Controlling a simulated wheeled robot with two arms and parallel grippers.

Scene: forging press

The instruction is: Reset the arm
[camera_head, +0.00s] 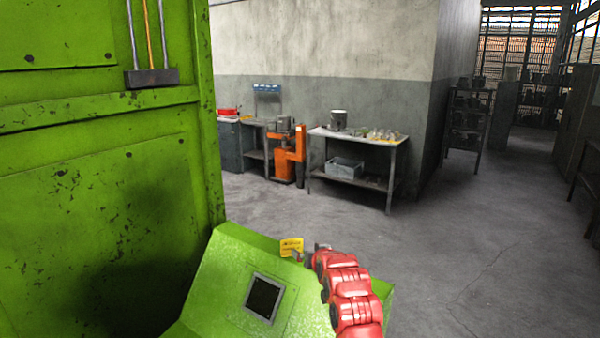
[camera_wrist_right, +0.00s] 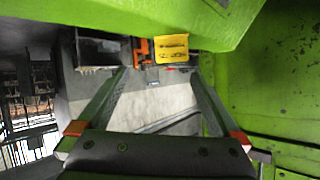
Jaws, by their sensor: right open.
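My right arm, with red joints, reaches in from the bottom of the head view over the green console (camera_head: 222,280). My right gripper (camera_head: 308,251) is at the console's upper edge, small and partly hidden by the arm. In the wrist view the right gripper (camera_wrist_right: 159,76) has its two fingers wide apart, with nothing held between them. A yellow tag with dark print (camera_head: 292,247) is just left of the gripper in the head view. In the wrist view the tag (camera_wrist_right: 171,48) appears just past the fingertips, near the green edge. My left gripper is not in view.
The green press body (camera_head: 100,200) fills the left side. The console has a dark framed panel (camera_head: 264,297). A metal table (camera_head: 358,140), an orange machine (camera_head: 289,153) and a shelf (camera_head: 468,118) stand farther back. Grey floor (camera_head: 450,250) to the right is clear.

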